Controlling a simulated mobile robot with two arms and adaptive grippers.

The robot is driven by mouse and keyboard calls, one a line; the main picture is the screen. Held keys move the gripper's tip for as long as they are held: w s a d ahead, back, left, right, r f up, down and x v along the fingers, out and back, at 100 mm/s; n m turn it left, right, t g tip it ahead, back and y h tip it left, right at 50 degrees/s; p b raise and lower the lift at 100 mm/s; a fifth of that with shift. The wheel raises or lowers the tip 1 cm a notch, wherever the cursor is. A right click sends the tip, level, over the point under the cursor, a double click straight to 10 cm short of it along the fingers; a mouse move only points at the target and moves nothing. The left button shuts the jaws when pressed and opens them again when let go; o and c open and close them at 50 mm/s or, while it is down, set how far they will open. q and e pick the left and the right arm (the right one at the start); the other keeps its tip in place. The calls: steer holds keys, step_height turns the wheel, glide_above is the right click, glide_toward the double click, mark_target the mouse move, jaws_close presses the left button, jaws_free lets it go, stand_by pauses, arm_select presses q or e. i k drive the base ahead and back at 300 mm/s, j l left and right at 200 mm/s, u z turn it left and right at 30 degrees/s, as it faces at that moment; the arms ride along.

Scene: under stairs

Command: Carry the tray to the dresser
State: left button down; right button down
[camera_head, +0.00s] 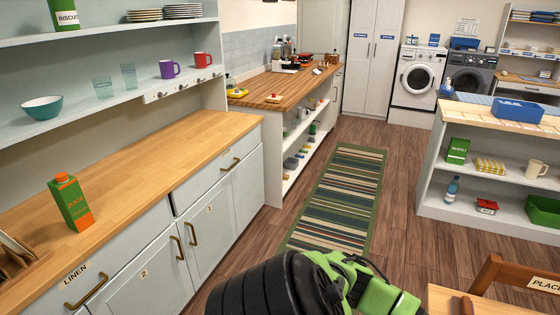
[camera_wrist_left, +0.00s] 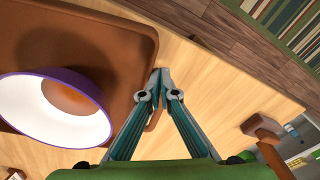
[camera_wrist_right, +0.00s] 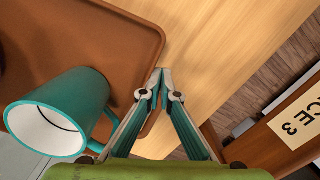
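The brown tray (camera_wrist_left: 105,28) shows in the left wrist view, with a white bowl with a purple rim (camera_wrist_left: 58,112) on it. The tray also shows in the right wrist view (camera_wrist_right: 120,40), with a teal mug (camera_wrist_right: 60,110) on it. My left gripper (camera_wrist_left: 160,78) is shut at one tray edge, its fingers closed around the handle. My right gripper (camera_wrist_right: 161,78) is shut at another edge the same way; its fingers partly hide the handle. The pale dresser (camera_head: 150,160) with a wooden top stands at the left in the head view. The tray is out of the head view.
A green-orange juice carton (camera_head: 70,203) stands on the dresser top; the top to its right is clear. A striped rug (camera_head: 340,190) lies on the floor beyond. A shelf island (camera_head: 480,195) stands right. Chairs (camera_head: 490,275) are close at the lower right. Wooden tabletop (camera_wrist_left: 200,100) lies beneath the tray.

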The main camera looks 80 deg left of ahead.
mark_target(166, 166)
steer(key=u, duration=3.9)
steer(key=i+l+u, duration=0.1)
steer(key=u, duration=0.25)
steer(key=l+u, duration=0.3)
steer(key=i+l, duration=0.1)
steer(key=l, duration=0.3)
steer(key=i+l, duration=0.15)
steer(key=l, duration=0.3)
steer(key=i+l, duration=0.1)
steer(key=l, duration=0.3)
steer(key=i+l, duration=0.15)
steer(key=l, duration=0.25)
steer(key=i+l, duration=0.1)
steer(key=l, duration=0.35)
steer(key=i+l, duration=0.15)
steer(key=l, duration=0.25)
steer(key=i+l, duration=0.1)
steer(key=l, duration=0.35)
